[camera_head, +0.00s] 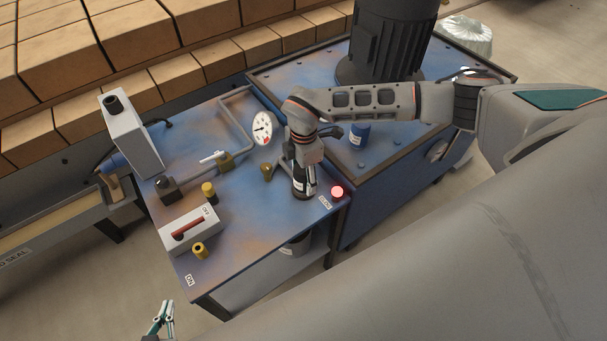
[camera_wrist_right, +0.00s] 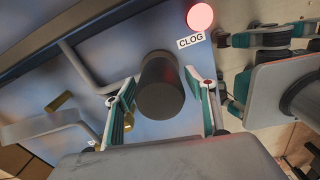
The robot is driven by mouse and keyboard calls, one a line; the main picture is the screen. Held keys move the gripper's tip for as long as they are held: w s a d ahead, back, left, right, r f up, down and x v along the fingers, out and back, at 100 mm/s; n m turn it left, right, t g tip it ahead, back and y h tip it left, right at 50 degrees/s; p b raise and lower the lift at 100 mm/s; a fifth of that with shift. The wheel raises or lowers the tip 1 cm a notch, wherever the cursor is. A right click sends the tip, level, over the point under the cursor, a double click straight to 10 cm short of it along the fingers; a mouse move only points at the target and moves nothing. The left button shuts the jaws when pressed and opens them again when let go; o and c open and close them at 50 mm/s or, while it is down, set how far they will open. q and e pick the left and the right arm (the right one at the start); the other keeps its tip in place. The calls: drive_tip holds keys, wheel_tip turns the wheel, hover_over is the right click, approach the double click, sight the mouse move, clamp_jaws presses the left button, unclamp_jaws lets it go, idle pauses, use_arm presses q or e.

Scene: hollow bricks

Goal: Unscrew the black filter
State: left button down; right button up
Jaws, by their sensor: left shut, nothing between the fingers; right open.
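The black filter (camera_head: 302,188) stands upright on the blue bench top, close to its right edge. In the right wrist view it is a dark cylinder (camera_wrist_right: 160,90) seen end-on. My right gripper (camera_head: 304,171) is over it, with its two teal-padded fingers open, one on each side of the filter; gaps show between the fingers and the filter. The arm partly covers the filter in the head view. My left gripper (camera_head: 162,318) is shut and empty at the lower left, away from the bench, and it also shows in the right wrist view (camera_wrist_right: 268,36).
A lit red lamp (camera_head: 337,191) beside a CLOG label (camera_head: 325,202) sits close to the filter. A dial gauge (camera_head: 262,128), pipe and brass fittings (camera_head: 209,190) stand to the left. A blue can (camera_head: 359,133) and black motor (camera_head: 388,40) stand on the adjoining tank.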

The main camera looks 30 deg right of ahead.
drive_tip(key=shift+m+p, duration=0.55)
drive_tip(key=shift+m, duration=0.85)
drive_tip(key=m+p, duration=0.1)
drive_tip(key=m, duration=0.2)
drive_tip(key=shift+m, duration=0.3)
drive_tip(key=m+p, duration=0.2)
drive_tip(key=m, duration=0.2)
drive_tip(key=shift+m+p, duration=0.35)
drive_tip(key=shift+m, duration=0.75)
drive_tip(key=c, duration=1.1)
drive_tip(key=shift+n, duration=1.5)
drive_tip(key=shift+c, duration=0.2)
drive_tip(key=shift+n, duration=1.4)
